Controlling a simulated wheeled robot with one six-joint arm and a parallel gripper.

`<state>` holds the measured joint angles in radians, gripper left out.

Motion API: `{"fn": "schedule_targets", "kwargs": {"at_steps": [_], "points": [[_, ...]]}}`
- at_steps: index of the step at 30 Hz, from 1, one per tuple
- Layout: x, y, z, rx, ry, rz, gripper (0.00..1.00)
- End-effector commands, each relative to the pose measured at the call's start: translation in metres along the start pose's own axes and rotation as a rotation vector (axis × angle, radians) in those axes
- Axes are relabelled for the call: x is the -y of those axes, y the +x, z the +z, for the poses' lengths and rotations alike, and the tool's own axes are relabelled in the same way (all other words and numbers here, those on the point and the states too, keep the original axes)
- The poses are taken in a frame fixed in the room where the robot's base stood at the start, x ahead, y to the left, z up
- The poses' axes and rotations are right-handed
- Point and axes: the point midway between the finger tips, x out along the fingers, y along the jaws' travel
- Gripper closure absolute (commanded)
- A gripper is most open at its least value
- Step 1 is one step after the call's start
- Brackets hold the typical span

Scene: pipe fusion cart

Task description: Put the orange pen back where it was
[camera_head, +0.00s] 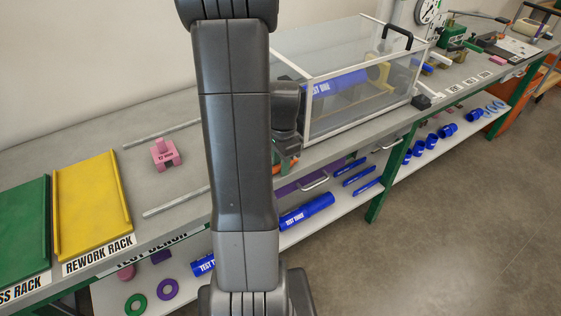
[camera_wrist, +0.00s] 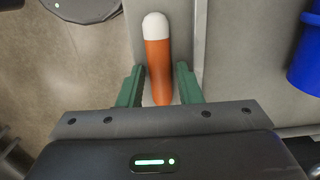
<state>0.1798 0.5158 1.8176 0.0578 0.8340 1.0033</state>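The orange pen (camera_wrist: 158,65), with a white end, shows in the wrist view over a grey strip of surface, pointing away from my gripper. My gripper (camera_wrist: 160,82) has its two green fingers on either side of the pen's lower part, with narrow gaps between fingers and pen. It looks open; I cannot tell whether the pen rests on the surface. In the head view my gripper (camera_head: 288,155) is mostly hidden behind my arm, at the front of the bench near the clear box. A small orange patch shows just below it.
The clear box (camera_head: 345,120) with a blue tube stands on the bench right of my arm. A pink block (camera_head: 165,153), a yellow rework rack (camera_head: 92,205) and a green rack (camera_head: 22,232) are on the left. Blue tubes (camera_head: 307,211) lie on the lower shelf. The floor at right is clear.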

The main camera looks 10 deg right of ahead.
Motion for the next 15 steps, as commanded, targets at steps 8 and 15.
{"fn": "schedule_targets", "kwargs": {"at_steps": [8, 15], "points": [[0.0, -0.003, 0.0, 0.0, 0.0, 0.0, 0.68], [0.001, -0.035, 0.0, -0.003, 0.001, -0.006, 0.68]]}}
